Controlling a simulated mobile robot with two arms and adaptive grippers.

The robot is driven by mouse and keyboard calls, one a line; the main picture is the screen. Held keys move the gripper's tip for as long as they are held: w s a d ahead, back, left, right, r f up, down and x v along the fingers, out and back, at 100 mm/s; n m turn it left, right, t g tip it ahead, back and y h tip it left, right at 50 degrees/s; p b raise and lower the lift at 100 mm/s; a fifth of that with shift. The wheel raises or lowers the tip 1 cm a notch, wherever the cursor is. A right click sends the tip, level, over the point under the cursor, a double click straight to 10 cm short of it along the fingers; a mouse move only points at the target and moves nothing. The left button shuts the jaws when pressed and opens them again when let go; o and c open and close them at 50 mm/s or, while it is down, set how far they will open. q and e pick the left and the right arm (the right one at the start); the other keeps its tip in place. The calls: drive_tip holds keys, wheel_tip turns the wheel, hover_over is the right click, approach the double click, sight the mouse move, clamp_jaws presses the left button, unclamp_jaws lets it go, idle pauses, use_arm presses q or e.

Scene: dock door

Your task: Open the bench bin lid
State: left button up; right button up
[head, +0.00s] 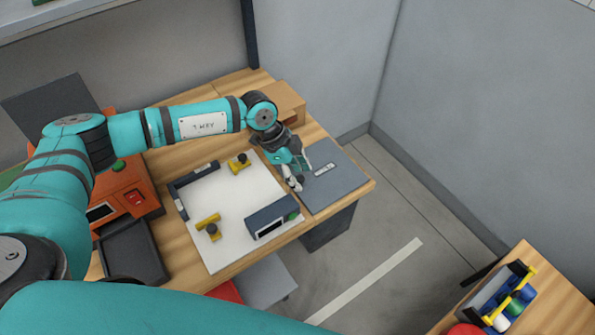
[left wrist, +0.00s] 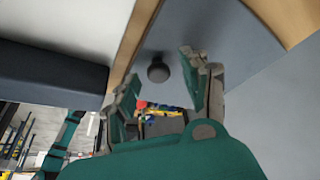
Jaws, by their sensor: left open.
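The bench bin lid (head: 340,183) is a flat grey panel set in the right end of the wooden bench, with a small pale label on it. It looks shut and level with the bench top. In the left wrist view the grey lid (left wrist: 215,35) shows behind the fingers, with a dark round knob (left wrist: 158,72) on it. My left gripper (head: 296,184) is above the lid's left edge, and its parted fingers (left wrist: 160,75) show in the left wrist view with nothing between them. I cannot tell whether a finger touches the lid. My right gripper is out of view.
A white mat (head: 228,220) beside the lid bears yellow clamps and a dark box (head: 272,219). A cardboard box (head: 285,103) stands behind. An orange machine (head: 128,195) is at left. Walls close off the back and right. A second bench (head: 545,295) holds a tray; floor between is clear.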

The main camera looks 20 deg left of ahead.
use_arm(q)
drive_tip(key=shift+c, duration=0.9)
clamp_jaws()
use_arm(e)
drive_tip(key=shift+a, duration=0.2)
